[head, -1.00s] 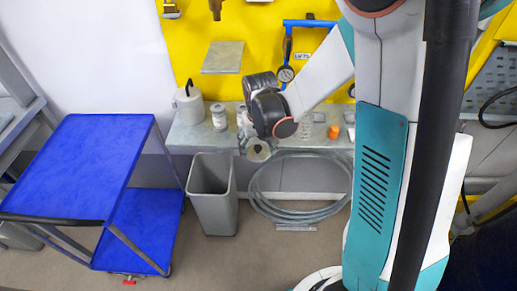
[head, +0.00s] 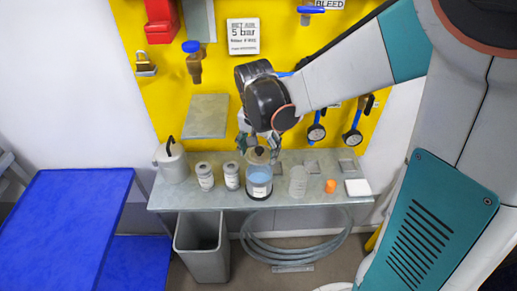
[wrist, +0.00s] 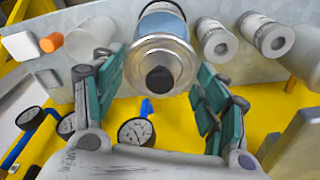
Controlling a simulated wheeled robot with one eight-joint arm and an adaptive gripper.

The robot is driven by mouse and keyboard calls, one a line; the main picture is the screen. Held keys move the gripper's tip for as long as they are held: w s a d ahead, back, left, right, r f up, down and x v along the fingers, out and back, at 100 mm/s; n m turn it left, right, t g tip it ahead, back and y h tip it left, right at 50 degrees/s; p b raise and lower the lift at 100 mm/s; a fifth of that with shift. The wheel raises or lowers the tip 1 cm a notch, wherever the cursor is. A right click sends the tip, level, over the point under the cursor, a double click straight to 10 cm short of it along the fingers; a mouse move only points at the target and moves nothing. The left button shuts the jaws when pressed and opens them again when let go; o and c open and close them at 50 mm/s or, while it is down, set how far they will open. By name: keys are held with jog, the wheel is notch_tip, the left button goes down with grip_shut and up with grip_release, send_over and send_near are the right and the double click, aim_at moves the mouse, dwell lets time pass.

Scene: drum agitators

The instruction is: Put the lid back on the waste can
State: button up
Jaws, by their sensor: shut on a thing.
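My gripper (head: 258,146) points down over the shelf, its fingers on either side of a round metallic lid (head: 259,156) with a black knob. In the wrist view the lid (wrist: 165,62) sits between the two green-and-grey fingers (wrist: 157,82). No marking I can read says which container is the waste can.
Two small labelled jars (head: 205,176) and a grey can with a handle (head: 172,163) stand left on the shelf (head: 180,199). A clear beaker (head: 298,181) and orange cap (head: 330,186) are right. An open grey bin (head: 203,262) and coiled hose (head: 300,255) are below.

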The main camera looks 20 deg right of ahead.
jog(key=shift+f+b, duration=2.35)
jog(key=shift+f, duration=0.75)
jog(key=shift+s+f, duration=0.1)
jog(key=shift+f, duration=0.05)
jog(key=o, duration=0.9)
jog(key=shift+o, duration=0.8)
jog(key=shift+o, duration=0.6)
